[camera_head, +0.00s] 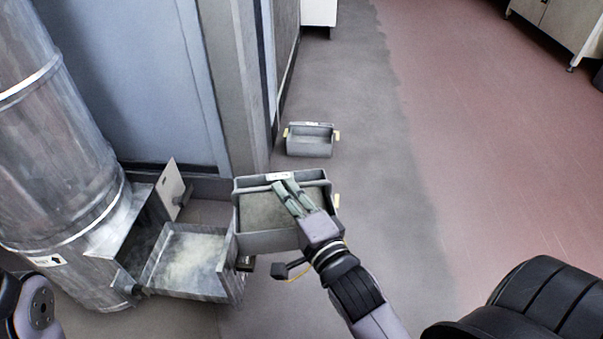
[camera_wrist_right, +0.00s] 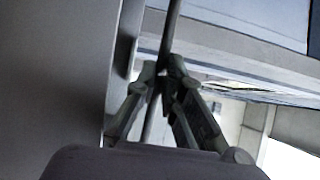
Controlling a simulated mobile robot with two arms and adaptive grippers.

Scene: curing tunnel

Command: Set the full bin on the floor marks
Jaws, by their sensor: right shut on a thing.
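The full bin (camera_head: 266,242) is a grey box with a grey-beige fill, next to the metal duct's open outlet. In the right wrist view, the fingers (camera_wrist_right: 165,85) close around a thin dark bar. A small yellow patch (camera_head: 336,200) shows at the bin's right side; I cannot tell whether it is a floor mark. Whether the bin touches the floor is unclear. My left gripper is out of view.
A second grey bin (camera_head: 310,146), seemingly empty, stands farther back with yellow patches at both sides. A metal tray (camera_head: 185,292) with pale dust juts out left of the full bin, beside an open flap (camera_head: 172,188). Grey floor (camera_head: 385,190) is clear to the right.

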